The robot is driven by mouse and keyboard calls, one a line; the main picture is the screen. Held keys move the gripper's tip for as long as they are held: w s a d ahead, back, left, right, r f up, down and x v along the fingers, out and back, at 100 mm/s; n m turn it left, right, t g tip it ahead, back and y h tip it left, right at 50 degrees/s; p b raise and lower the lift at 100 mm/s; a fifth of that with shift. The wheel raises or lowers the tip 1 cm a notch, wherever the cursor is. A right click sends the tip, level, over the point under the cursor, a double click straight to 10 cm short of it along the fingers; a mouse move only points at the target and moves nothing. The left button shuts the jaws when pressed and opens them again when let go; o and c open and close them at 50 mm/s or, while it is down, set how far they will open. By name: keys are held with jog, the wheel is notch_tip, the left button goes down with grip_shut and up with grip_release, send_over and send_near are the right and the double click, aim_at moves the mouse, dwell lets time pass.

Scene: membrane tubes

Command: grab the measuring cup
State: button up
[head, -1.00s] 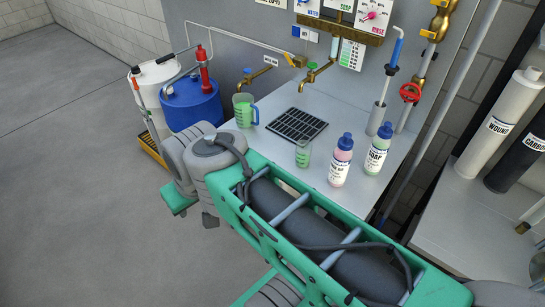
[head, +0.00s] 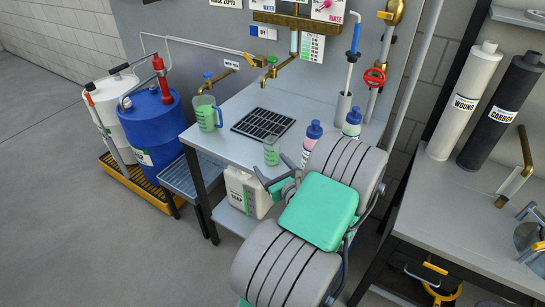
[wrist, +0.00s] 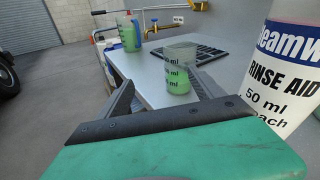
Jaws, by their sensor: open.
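My gripper (head: 272,171) is open and empty at the table's front edge, just in front of the small cup. In the wrist view its two dark fingers (wrist: 162,88) are spread apart. No contact with the cup is visible.
The rinse aid bottle (wrist: 286,70) stands close on the right, partly hidden by my arm in the head view. Another bottle (head: 352,121) is behind it. A black drain grate (head: 262,124) lies behind the cup. A white soap canister (head: 245,193) sits below the table.

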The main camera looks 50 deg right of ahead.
aim_at(270, 140)
jog(key=d+m, duration=0.1)
jog(key=w+d+r+m+h, duration=0.1)
jog(key=d, duration=0.1)
jog(key=d+m+h, duration=0.1)
jog(key=shift+w+d+r+m+b, duration=0.15)
jog(key=shift+w+r+m+b, duration=0.05)
jog(key=shift+r+m+b, duration=0.15)
jog(key=p+x, duration=0.1)
jog(key=x, duration=0.6)
jog(key=c, duration=1.5)
